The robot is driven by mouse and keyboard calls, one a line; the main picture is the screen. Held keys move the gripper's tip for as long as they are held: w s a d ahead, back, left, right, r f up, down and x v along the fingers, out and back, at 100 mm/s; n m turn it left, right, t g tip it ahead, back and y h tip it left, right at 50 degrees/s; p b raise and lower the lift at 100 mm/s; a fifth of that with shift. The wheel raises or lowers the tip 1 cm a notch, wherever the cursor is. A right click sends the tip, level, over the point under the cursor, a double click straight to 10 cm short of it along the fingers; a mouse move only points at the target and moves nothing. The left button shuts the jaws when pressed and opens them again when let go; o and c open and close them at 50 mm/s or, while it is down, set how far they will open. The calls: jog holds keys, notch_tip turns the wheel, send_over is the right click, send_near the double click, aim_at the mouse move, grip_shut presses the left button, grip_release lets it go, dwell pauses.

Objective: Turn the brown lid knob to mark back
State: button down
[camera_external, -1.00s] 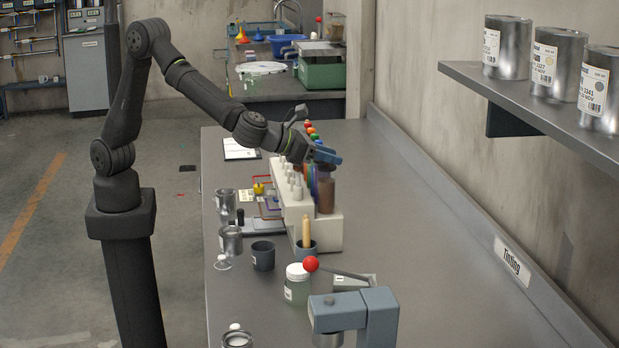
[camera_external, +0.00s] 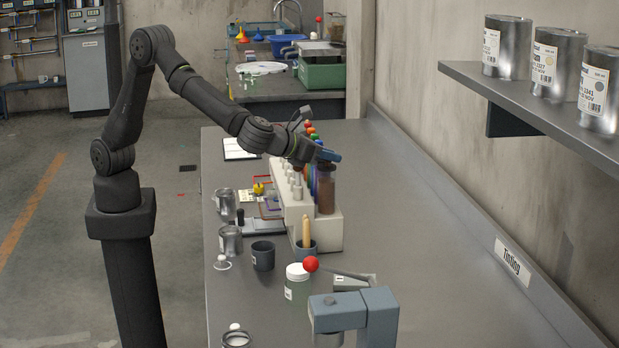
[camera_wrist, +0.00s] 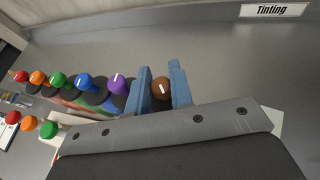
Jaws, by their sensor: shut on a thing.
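My gripper (camera_wrist: 161,86) is shut on the brown lid knob (camera_wrist: 161,89), with one blue finger on each side of it in the wrist view. A short white line on the knob points right and slightly down there. In the external view, my gripper (camera_external: 327,155) is over the brown canister (camera_external: 326,194), at the near end of the rack (camera_external: 333,232); the fingers hide its knob. Any marks around the lid are hidden or too small to tell.
Purple (camera_wrist: 119,83), blue (camera_wrist: 84,81), green and other coloured knobs stand in a row beside the brown one, the purple close to a finger. Cups, a jar (camera_external: 297,285) and a red-balled lever device (camera_external: 352,312) stand nearer. The bench right of the rack is clear.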

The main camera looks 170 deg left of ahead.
jog(key=n+g+h, duration=0.3)
jog(key=n+g, duration=0.2)
jog(key=shift+n, duration=0.3)
jog(key=n+g+h, duration=0.3)
jog(key=n+h, duration=0.2)
jog(key=shift+g, duration=0.3)
jog(key=shift+h, duration=0.4)
jog(key=c, duration=1.3)
grip_release()
jog(key=shift+d, duration=0.1)
jog(key=shift+c, duration=1)
jog(key=shift+w+d+r, duration=0.15)
jog(key=shift+w, duration=0.15)
jog(key=shift+c, duration=0.3)
jog(key=w+d+r+m+t+y, duration=0.4)
jog(key=w+d+r+m+y, duration=0.2)
jog(key=w+d, duration=0.45)
jog(key=x, duration=1.1)
jog(key=s+x, duration=0.1)
jog(key=x, duration=0.4)
jog(key=shift+s+d+f, duration=0.1)
jog(key=shift+s, duration=0.05)
